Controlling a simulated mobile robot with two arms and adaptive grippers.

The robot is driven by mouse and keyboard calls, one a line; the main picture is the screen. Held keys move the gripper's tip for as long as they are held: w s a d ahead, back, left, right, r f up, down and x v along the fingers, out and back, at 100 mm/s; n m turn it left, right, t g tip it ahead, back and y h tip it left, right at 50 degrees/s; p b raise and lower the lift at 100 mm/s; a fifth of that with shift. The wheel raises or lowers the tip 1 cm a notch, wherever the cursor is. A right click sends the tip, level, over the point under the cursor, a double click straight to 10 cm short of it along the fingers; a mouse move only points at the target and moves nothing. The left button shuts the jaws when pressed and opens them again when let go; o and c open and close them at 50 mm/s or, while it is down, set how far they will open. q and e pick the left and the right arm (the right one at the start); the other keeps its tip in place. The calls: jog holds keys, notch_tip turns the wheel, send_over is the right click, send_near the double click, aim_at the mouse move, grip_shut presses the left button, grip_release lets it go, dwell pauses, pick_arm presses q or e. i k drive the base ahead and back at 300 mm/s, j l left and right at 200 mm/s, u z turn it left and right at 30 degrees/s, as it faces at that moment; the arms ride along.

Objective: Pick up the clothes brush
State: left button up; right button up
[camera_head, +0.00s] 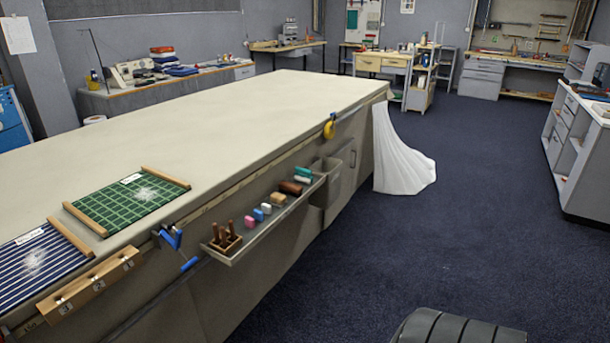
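A narrow grey tray (255,232) hangs along the near side of the long table and holds several small items. A dark brown oblong item (291,187) lies toward its far end and may be the clothes brush. A tan block-like item (278,199) lies just nearer; at this size I cannot tell for certain which of them is the brush. Neither of my grippers shows in this view.
The long cloth-covered table (250,115) has a mostly bare top. A green checked cloth (125,208) and a blue striped cloth (35,268) lie at its near left. A grey bin (328,180) hangs beyond the tray. The carpet (450,240) is open.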

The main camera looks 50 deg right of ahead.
aim_at(295, 189)
jog(key=z, duration=1.6)
jog(key=u, duration=1)
jog(key=i+l, duration=0.1)
jog(key=i+l+u, duration=0.1)
jog(key=l, duration=0.25)
